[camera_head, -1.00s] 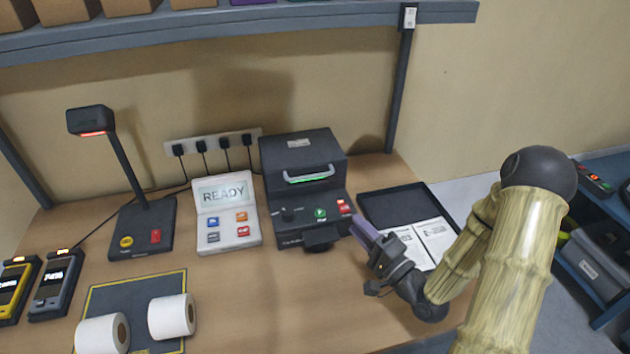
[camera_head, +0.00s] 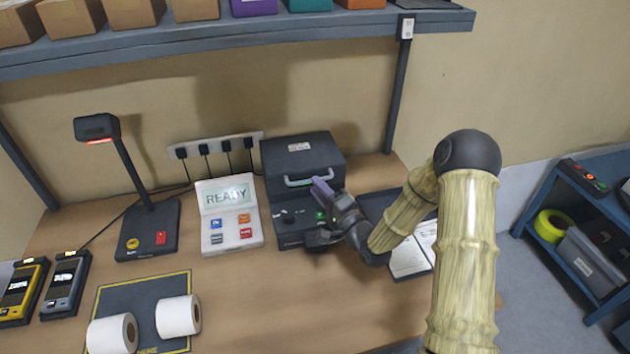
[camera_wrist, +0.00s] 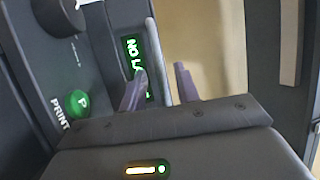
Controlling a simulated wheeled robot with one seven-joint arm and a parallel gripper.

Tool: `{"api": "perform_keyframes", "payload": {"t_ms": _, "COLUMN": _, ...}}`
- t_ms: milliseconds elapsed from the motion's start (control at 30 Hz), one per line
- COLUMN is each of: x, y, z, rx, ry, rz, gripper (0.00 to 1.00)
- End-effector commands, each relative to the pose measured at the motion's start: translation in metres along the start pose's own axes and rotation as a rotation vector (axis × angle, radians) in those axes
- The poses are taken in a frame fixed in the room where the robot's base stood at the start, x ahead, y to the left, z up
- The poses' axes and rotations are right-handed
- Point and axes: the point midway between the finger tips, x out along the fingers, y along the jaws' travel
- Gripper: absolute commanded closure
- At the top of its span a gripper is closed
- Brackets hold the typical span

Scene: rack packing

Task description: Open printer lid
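The dark grey printer (camera_head: 300,158) stands on the desk against the back wall, with its lid down. The lid's light grey handle (camera_head: 308,181) runs across its front, partly hidden by my gripper. My gripper (camera_head: 320,188) is in front of the printer's right side, close to the handle. In the wrist view the two fingers of my gripper (camera_wrist: 158,80) are apart. The handle bar (camera_wrist: 158,55) shows between them, and I cannot tell whether either finger touches it. A green PRINT button (camera_wrist: 82,103) and a lit green display (camera_wrist: 133,62) also show there.
A white control panel (camera_head: 229,235) reading READY stands left of the printer. A dark tray (camera_head: 375,203) with papers lies to the right, partly behind my arm. A shelf (camera_head: 250,30) runs above. White rolls lie on a mat at the front left.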

Motion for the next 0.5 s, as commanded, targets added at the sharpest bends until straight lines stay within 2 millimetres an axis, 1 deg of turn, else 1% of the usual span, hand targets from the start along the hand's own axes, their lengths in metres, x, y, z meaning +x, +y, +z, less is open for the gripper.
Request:
{"api": "perform_keyframes", "payload": {"t_ms": 33, "x": 0.008, "y": -0.002, "z": 0.0, "rx": -0.001, "ry": -0.001, "rz": -0.001, "gripper": 0.68}}
{"api": "perform_keyframes", "payload": {"t_ms": 100, "x": 0.015, "y": -0.001, "z": 0.0, "rx": -0.001, "ry": -0.001, "rz": 0.0, "gripper": 0.68}}
{"api": "perform_keyframes", "payload": {"t_ms": 200, "x": 0.021, "y": -0.001, "z": 0.0, "rx": -0.001, "ry": 0.0, "rz": 0.0, "gripper": 0.68}}
{"api": "perform_keyframes", "payload": {"t_ms": 467, "x": 0.022, "y": 0.0, "z": 0.0, "rx": 0.0, "ry": 0.001, "rz": 0.001, "gripper": 0.68}}
{"api": "perform_keyframes", "payload": {"t_ms": 500, "x": 0.022, "y": 0.0, "z": 0.0, "rx": 0.0, "ry": 0.001, "rz": 0.001, "gripper": 0.72}}
